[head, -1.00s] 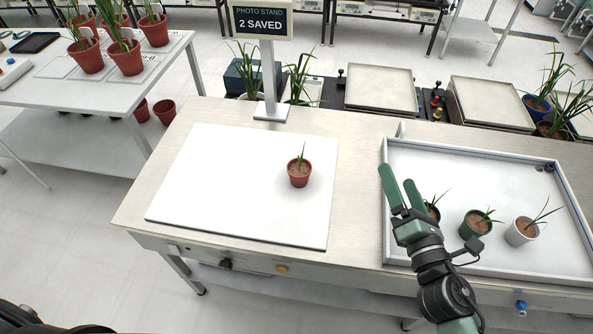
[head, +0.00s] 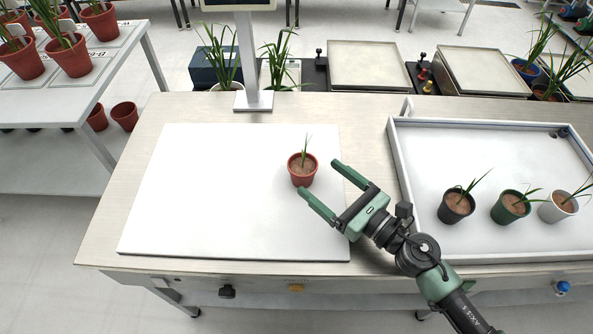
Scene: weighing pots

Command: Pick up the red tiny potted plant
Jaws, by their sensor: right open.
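The red tiny potted plant (head: 302,170) stands upright on the white board (head: 200,200), near the board's right side. It is a small terracotta-red pot with soil and a thin green shoot. My right gripper (head: 318,178) has green fingers and is open and empty. Its fingers point up-left toward the red pot, with the fingertips just right of and below it in the picture. No contact with the pot can be made out. My left gripper is not in view.
A white-walled tray (head: 398,165) at the right holds a black pot (head: 456,206), a green pot (head: 511,206) and a white pot (head: 558,207). A sign post (head: 247,60) stands behind the board. The board's left part is clear.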

